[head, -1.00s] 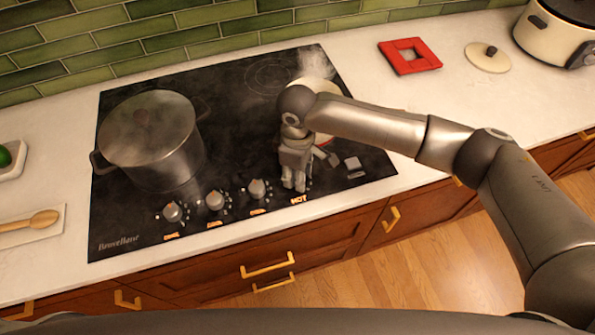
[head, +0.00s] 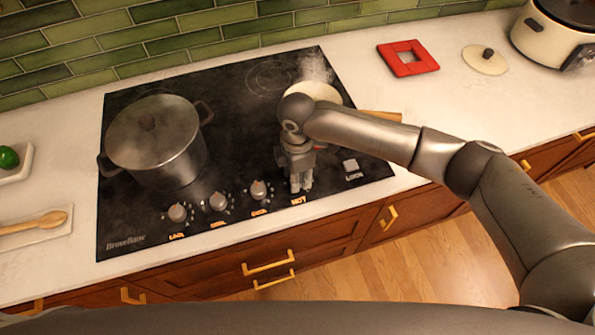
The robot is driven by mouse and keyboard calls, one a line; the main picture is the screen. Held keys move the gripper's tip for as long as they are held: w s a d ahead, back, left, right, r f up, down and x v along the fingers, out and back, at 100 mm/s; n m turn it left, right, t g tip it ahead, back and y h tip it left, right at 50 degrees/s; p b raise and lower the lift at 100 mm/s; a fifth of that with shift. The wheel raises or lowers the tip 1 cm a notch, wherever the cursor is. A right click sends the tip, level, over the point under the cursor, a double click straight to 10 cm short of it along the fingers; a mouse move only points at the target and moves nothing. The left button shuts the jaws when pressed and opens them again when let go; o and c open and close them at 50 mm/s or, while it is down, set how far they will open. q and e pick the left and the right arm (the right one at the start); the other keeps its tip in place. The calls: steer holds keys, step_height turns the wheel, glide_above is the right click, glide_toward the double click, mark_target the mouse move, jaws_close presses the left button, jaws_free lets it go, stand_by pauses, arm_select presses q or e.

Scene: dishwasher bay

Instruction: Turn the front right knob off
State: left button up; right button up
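The black cooktop (head: 235,130) has a row of knobs along its front edge. Three grey knobs show: a left one (head: 177,212), a middle one (head: 218,201) and one farther right (head: 259,190). My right gripper (head: 301,187) points down at the right end of this row, just above an orange "HOT" label. It hides the place where a front right knob would sit, so I cannot tell if it touches one. Its fingers look close together, but their gap is not clear. My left gripper is not in view.
A lidded pot (head: 155,140) stands on the left of the cooktop. A pale pan (head: 318,91) sits behind my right wrist, with steam above it. A red trivet (head: 408,58), a lid (head: 485,60) and a slow cooker (head: 556,38) are on the right counter.

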steer(key=shift+n, duration=2)
steer(key=o, duration=1)
steer(key=shift+o, duration=0.2)
step_height(320, 180, up, 12)
